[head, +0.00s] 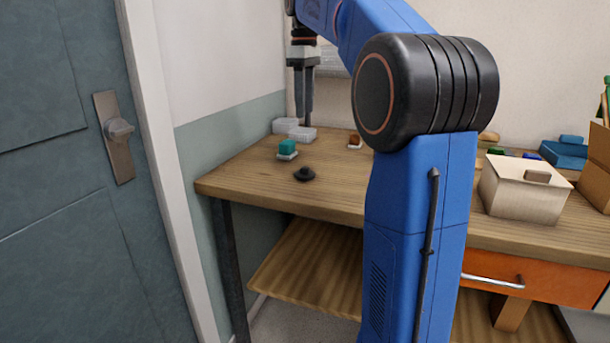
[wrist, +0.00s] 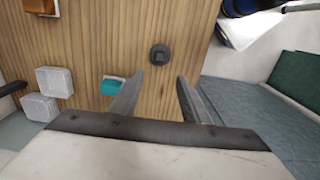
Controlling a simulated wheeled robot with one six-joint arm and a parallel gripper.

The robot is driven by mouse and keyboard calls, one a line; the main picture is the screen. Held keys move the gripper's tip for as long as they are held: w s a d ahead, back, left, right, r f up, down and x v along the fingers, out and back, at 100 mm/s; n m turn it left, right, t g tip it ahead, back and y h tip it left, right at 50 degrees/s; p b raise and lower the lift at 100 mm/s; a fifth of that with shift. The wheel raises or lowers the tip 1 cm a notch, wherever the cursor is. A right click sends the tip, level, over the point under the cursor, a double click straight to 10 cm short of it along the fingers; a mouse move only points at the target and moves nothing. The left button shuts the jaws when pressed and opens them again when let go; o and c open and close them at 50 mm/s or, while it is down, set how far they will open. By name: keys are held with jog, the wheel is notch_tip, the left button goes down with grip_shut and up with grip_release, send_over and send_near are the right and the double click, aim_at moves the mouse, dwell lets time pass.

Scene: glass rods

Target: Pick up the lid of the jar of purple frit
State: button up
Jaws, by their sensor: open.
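I see no jar that I can make out as holding purple frit. A small black round piece with a raised knob (head: 304,174) lies on the wooden table near its front left; I cannot tell whether it is a lid. It also shows in the wrist view (wrist: 160,54), just beyond my fingertips. My gripper (head: 303,122) points down above the back left of the table. Its two fingers are apart with nothing between them in the wrist view (wrist: 160,80). My arm hides the middle of the table in the head view.
A teal block on a white base (head: 287,149) sits near the black piece. Two clear boxes (head: 301,134) stand behind it, and a small brown piece (head: 355,140) is further right. A cream box (head: 522,188) stands at right. The wooden table (head: 250,186) is bare at its left front.

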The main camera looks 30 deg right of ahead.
aim_at(305, 167)
notch_tip(305, 167, down, 17)
jog(key=shift+s+r, duration=0.1)
dwell(0.7)
jog(key=shift+c, duration=0.3)
grip_shut()
